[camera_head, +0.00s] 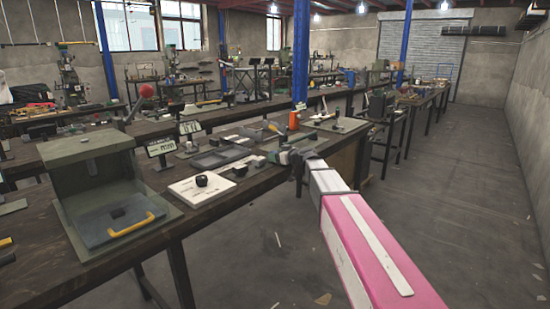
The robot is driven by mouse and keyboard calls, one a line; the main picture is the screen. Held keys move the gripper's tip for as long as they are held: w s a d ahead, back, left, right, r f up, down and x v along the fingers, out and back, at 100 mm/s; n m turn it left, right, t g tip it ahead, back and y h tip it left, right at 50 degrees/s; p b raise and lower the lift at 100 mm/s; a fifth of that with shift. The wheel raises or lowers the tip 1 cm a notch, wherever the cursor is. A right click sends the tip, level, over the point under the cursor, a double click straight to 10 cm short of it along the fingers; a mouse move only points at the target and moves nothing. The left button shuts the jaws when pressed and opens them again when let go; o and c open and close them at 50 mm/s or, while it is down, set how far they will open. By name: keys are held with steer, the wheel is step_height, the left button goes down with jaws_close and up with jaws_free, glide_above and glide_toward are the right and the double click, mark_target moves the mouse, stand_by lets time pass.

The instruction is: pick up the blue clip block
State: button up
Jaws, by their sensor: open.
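My arm, pink and white, reaches in from the lower right to the near workbench (165,225). My gripper (280,157) is at the bench's right edge, small and dark in this view. It is open, and I see nothing held in it. I cannot make out a clearly blue clip block. Several small grey and dark pieces lie just left of my gripper, among them a small grey block (258,161). My gripper and wrist may hide part of the bench there.
A green-grey open box (95,165) with a yellow-handled panel (120,224) stands at the bench's near left. A white board (190,190) with a black knob, small signs (160,147) and grey trays (208,160) lie beyond. An orange cylinder (294,121) stands farther back.

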steer(key=c, duration=1)
steer(key=shift+r, duration=0.1)
